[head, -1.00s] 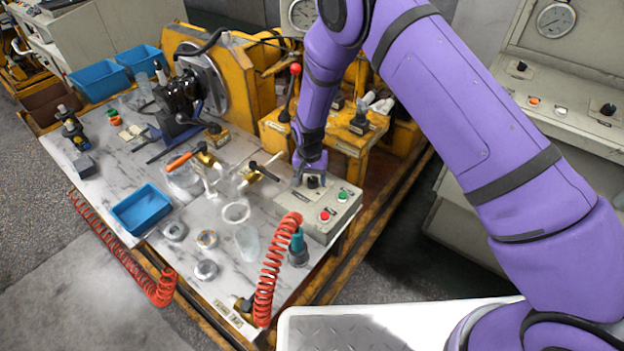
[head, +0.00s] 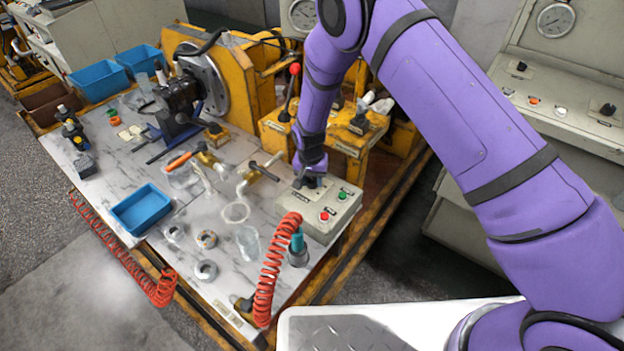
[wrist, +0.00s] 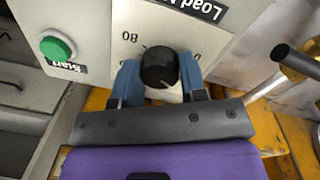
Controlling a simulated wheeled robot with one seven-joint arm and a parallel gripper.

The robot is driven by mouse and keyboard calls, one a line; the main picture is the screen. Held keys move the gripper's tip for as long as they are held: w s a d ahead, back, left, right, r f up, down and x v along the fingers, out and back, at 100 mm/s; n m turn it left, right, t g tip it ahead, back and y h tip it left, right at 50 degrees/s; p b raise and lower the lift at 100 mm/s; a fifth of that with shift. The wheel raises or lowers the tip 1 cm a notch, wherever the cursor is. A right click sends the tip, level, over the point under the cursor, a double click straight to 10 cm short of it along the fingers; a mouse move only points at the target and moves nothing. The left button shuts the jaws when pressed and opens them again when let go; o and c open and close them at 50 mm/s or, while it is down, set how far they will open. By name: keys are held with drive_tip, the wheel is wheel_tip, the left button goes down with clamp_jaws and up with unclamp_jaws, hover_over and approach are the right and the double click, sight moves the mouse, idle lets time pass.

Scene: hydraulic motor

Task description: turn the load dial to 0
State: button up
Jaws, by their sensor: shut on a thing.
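The load dial (wrist: 158,66) is a round black knob on the light grey control box, seen upside down in the wrist view. A pale mark shows on the knob's lower right edge. The panel print shows "80" at the knob's upper left and what looks like a "0" at its right; other scale marks are hidden. My gripper (wrist: 160,80) has its two blue fingers shut on either side of the knob. In the head view my gripper (head: 309,180) is down at the top of the control box (head: 322,228) and mostly hides the dial.
A green start button (wrist: 57,47) sits beside the dial. A red coiled hose (head: 268,275) stands in front. A yellow frame (head: 345,145) lies behind the box.

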sight(311, 181)
drive_tip(key=shift+n, duration=0.3)
drive_tip(key=n, duration=0.5)
drive_tip(key=shift+d+n, duration=0.1)
drive_tip(key=shift+n, duration=0.2)
drive_tip(key=n, duration=0.5)
drive_tip(key=shift+n, duration=0.3)
drive_tip(key=o, duration=0.9)
drive_tip(key=shift+o, duration=0.2)
wheel_tip(311, 181, up, 11)
drive_tip(key=shift+s+a, duration=0.2)
drive_tip(key=shift+s, duration=0.05)
drive_tip(key=shift+f, duration=0.15)
